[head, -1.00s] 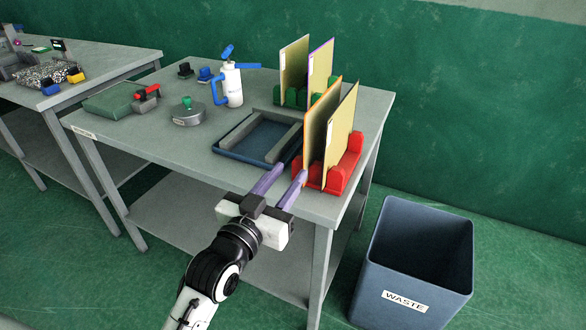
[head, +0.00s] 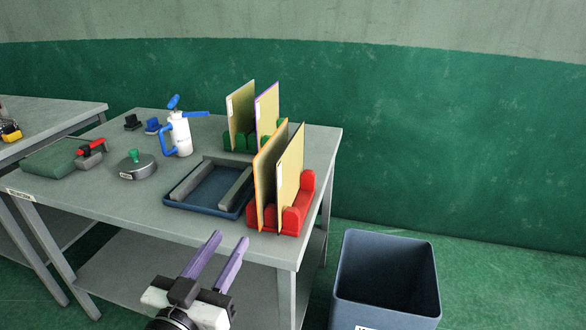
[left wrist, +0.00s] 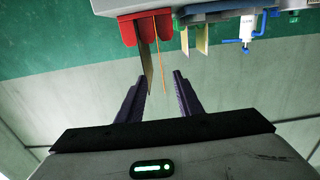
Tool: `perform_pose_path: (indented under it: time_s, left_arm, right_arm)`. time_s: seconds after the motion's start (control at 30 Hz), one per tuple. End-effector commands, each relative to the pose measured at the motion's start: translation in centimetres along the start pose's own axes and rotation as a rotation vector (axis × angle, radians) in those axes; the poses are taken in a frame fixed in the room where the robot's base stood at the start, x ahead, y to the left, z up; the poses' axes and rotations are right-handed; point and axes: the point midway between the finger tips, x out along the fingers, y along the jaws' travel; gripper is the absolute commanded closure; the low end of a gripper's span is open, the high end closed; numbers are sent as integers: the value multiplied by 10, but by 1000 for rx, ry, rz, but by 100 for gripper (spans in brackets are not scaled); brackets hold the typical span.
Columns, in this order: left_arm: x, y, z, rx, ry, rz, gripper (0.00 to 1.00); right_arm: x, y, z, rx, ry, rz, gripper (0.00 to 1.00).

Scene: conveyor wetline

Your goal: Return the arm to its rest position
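My left gripper (head: 221,262) is at the front edge of the table in the head view, low and in front of the red rack (head: 299,212). Its two purple fingers are apart with nothing between them. The left wrist view also shows the open fingers (left wrist: 157,92), with the red rack (left wrist: 126,32) and its folders beyond them, upside down. My right gripper is not in either view.
On the table (head: 110,205) stand a dark tray (head: 213,208), a green rack (head: 238,140) with folders, a white bottle (head: 180,138) and a round grey tin (head: 138,172). A waste bin (head: 385,275) stands on the floor at right.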

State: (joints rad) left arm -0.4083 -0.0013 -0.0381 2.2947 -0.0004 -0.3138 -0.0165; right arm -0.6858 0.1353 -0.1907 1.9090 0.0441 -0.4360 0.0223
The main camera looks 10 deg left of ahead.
Motion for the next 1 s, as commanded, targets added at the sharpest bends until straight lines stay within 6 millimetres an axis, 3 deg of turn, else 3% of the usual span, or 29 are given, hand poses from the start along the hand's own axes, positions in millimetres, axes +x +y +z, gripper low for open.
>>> perform_pose_path:
  time_s: [0.07, 0.13, 0.27, 0.4, 0.5, 0.6, 0.7, 0.8, 1.0]
  left_arm:
    - [-1, 2, 8, 0, -19, 5, 67]
    - [-4, 6, 29, -1, -65, 17, 67]
    - [-22, 21, 101, -4, -227, 59, 67]
    - [-65, 39, 194, -7, -448, 112, 67]
    - [-103, 49, 249, -7, -587, 143, 67]
    - [-137, 55, 288, -6, -695, 166, 67]
    - [-162, 59, 312, -4, -764, 181, 67]
    - [-174, 60, 323, -4, -798, 187, 67]
    - [-177, 61, 326, -5, -805, 189, 67]
  right_arm:
    - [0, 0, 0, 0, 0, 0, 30]
    - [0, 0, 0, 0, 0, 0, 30]
    - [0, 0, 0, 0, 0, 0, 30]
    - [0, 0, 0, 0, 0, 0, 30]
    - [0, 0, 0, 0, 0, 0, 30]
    - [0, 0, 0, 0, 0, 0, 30]
    - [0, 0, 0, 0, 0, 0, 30]
    - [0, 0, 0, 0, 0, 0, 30]
    - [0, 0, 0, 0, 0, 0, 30]
